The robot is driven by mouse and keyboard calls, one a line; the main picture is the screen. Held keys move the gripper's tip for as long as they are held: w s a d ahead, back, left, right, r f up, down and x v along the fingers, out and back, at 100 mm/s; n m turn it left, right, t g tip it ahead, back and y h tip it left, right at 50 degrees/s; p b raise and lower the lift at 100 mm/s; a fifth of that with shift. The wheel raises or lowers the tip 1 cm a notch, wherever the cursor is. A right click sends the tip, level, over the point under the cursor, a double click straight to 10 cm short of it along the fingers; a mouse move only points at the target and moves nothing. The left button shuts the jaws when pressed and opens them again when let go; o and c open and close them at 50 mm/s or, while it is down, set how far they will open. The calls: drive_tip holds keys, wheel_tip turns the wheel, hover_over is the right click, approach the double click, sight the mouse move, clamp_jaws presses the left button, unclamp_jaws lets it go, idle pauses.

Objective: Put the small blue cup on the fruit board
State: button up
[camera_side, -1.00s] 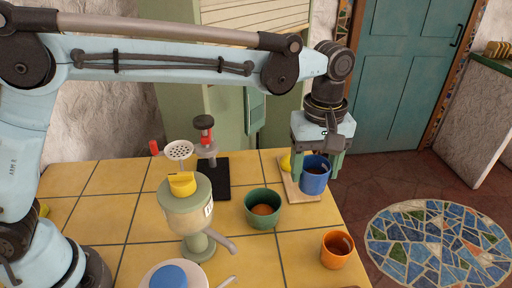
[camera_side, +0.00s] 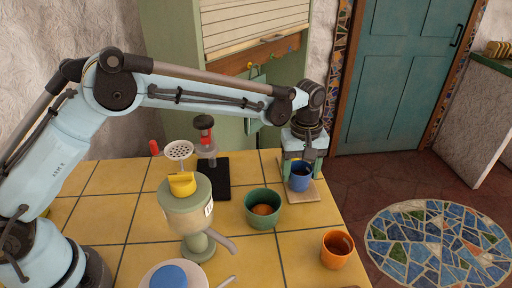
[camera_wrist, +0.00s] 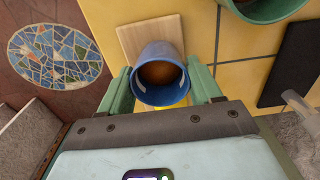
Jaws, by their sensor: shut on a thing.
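The small blue cup (camera_side: 300,182), with something brown inside, is between the fingers of my gripper (camera_side: 302,168). In the wrist view the cup (camera_wrist: 160,90) sits between the two green fingers, and my gripper (camera_wrist: 163,88) is shut on it. The cup looks upright. The fruit board (camera_side: 308,196) is a pale wooden square at the counter's far right corner, and it shows beyond the cup in the wrist view (camera_wrist: 148,33). The cup is over the board; I cannot tell if its base touches. The board's yellow fruit is mostly hidden behind the cup and gripper.
A green bowl (camera_side: 263,222) with an orange-brown thing inside stands left of the board. An orange cup (camera_side: 337,260) is nearer the counter's right edge. A grinder (camera_side: 190,212) and a black stand (camera_side: 214,182) are further left. Tiles between board and orange cup are clear.

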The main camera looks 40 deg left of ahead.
drive_tip(key=shift+f, duration=0.1)
drive_tip(key=o, duration=1.1)
drive_tip(key=shift+f, duration=0.1)
drive_tip(key=shift+o, duration=0.2)
wheel_tip(320, 180, up, 12)
drive_tip(key=shift+r, duration=0.2)
